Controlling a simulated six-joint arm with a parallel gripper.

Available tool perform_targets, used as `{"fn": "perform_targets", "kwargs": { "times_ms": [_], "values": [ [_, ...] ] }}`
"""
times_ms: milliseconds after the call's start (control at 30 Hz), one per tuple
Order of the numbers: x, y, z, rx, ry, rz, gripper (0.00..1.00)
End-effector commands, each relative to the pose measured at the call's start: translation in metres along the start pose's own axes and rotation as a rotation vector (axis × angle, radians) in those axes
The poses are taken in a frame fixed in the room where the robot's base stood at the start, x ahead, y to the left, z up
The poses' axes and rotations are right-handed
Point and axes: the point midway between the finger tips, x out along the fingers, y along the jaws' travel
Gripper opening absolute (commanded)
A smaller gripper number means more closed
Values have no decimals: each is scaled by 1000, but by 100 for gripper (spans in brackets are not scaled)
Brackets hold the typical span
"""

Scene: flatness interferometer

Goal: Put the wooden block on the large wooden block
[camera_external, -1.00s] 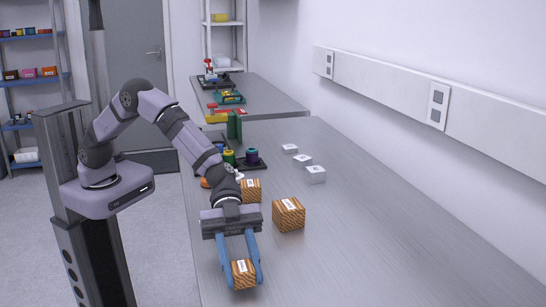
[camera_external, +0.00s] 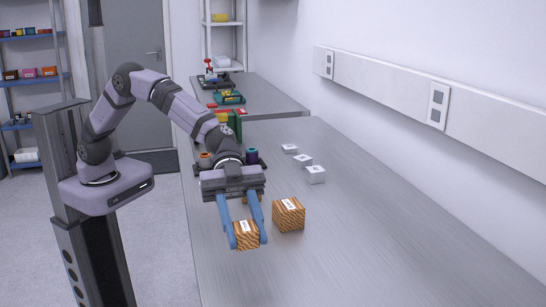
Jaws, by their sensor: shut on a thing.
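My gripper (camera_external: 247,243) is shut on a small wooden block (camera_external: 246,236) with a white label, one blue finger on each side of it. The block appears to be held above the table, left of and nearer the camera than the large wooden block (camera_external: 289,215). The large wooden block stands on the table with a white label on its top. Another wooden block is mostly hidden behind my gripper; only a sliver shows between the fingers.
Several white blocks (camera_external: 315,175) stand on the table farther back. Dark-based items, including a teal and purple piece (camera_external: 252,156), are behind my arm. The metal table (camera_external: 390,240) is clear to the right and in front.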

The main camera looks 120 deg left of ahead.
Motion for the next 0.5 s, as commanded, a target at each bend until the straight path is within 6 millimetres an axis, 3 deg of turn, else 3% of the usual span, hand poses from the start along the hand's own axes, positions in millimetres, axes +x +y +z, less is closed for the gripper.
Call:
{"fn": "perform_targets", "kwargs": {
  "times_ms": [267, 500],
  "values": [
    [-54, -68, -4, -45, 3, -119, 13],
    [-139, -138, -8, -105, 2, -263, 13]
  ]
}}
